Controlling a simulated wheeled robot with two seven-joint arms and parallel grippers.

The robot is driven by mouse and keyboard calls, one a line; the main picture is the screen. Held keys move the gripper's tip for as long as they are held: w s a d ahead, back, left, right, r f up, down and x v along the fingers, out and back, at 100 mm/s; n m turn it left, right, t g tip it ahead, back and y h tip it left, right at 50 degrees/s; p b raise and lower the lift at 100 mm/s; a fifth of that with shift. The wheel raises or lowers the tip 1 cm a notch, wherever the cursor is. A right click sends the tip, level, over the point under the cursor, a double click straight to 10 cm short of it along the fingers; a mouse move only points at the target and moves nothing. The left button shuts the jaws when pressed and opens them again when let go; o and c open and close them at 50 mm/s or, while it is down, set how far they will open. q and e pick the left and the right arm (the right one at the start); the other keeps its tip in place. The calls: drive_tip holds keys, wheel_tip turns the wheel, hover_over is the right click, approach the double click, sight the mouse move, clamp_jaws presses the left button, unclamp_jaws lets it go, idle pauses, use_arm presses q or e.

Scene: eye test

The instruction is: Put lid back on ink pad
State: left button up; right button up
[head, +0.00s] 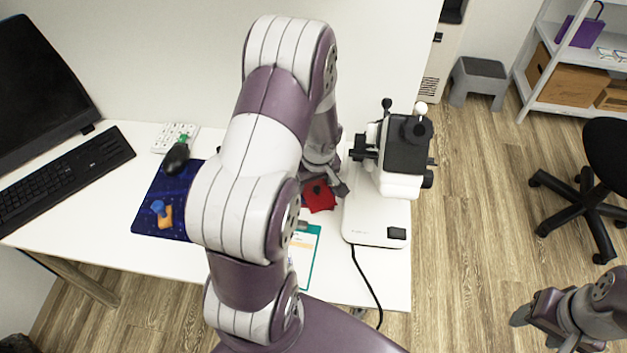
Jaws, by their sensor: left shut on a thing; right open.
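My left gripper (325,185) comes down over the table just left of the microscope. It is shut on a small red piece with a dark knob-like spot (320,201), which looks like the ink pad's lid. The fingers partly cover this piece, and I cannot tell whether it touches the table. I cannot make out the ink pad itself apart from it. My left arm hides much of the table's middle. My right gripper (533,312) is open and empty at the lower right, over the floor and away from the table.
A microscope (404,151) stands on the table's right end, close beside my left gripper. A teal-edged clipboard (304,252) lies in front. On the left are a dark blue mat (148,224), a blue-and-orange item (162,213), a black rounded item (176,159) and a keyboard (62,180).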

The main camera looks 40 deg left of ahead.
use_arm(q)
drive_tip(key=shift+s+f, duration=0.15)
drive_tip(key=shift+f, duration=0.1)
drive_tip(key=o, duration=1)
drive_tip(key=shift+o, duration=0.5)
drive_tip(key=shift+d, duration=0.15)
drive_tip(key=shift+s, duration=0.1)
drive_tip(key=shift+a+r+p, duration=0.2)
drive_tip(key=shift+r+p, duration=0.8)
drive_tip(key=shift+r, duration=0.15)
drive_tip(key=shift+w+r+p, duration=0.15)
drive_tip(key=shift+r+p, duration=0.8)
drive_tip(key=shift+r, duration=0.3)
drive_tip(key=shift+w+r+p, duration=0.1)
drive_tip(key=shift+r+p, duration=0.85)
drive_tip(key=shift+r, duration=0.3)
